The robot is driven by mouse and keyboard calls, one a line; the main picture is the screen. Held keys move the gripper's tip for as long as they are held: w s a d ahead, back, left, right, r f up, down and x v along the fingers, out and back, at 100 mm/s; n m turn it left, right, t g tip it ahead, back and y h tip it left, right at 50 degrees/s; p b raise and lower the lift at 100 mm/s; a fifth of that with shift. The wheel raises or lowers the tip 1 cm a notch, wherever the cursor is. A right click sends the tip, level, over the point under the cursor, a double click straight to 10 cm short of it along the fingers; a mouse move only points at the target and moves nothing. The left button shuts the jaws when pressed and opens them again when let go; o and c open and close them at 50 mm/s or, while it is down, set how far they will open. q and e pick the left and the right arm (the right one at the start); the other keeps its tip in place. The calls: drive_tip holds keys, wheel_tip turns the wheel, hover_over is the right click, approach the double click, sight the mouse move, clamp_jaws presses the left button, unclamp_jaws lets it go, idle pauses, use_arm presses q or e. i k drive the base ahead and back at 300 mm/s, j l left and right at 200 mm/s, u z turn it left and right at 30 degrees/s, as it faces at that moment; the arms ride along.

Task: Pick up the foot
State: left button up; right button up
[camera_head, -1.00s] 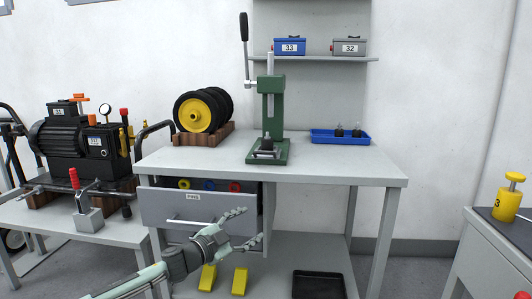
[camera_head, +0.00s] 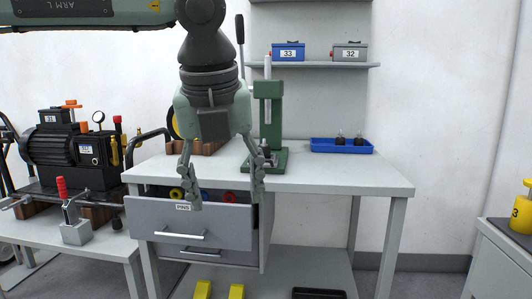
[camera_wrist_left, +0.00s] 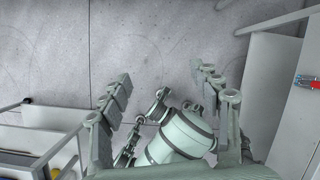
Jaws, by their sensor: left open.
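Two small dark pieces with upright studs, which look like feet, stand in a blue tray (camera_head: 342,150) on the right of the workbench top; one foot (camera_head: 340,138) is left of the other foot (camera_head: 359,139). My left gripper (camera_head: 226,200) hangs fingers down in front of the bench, open and empty, left of the tray and well apart from it. Its fingers hide part of the open drawer (camera_head: 150,217). In the left wrist view its spread fingers (camera_wrist_left: 162,100) have grey floor beyond them, with no foot visible. A pale green arm part of mine shows there, its gripper state unclear.
A green press (camera_head: 268,110) stands on the bench (camera_head: 310,176) between my left gripper and the tray. A shelf (camera_head: 312,65) with a blue box (camera_head: 288,52) and a grey box (camera_head: 347,53) is above. Bench space before the tray is clear.

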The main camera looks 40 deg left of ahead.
sight(266, 150)
drive_tip(key=i+j, duration=1.25)
drive_tip(key=i, duration=0.3)
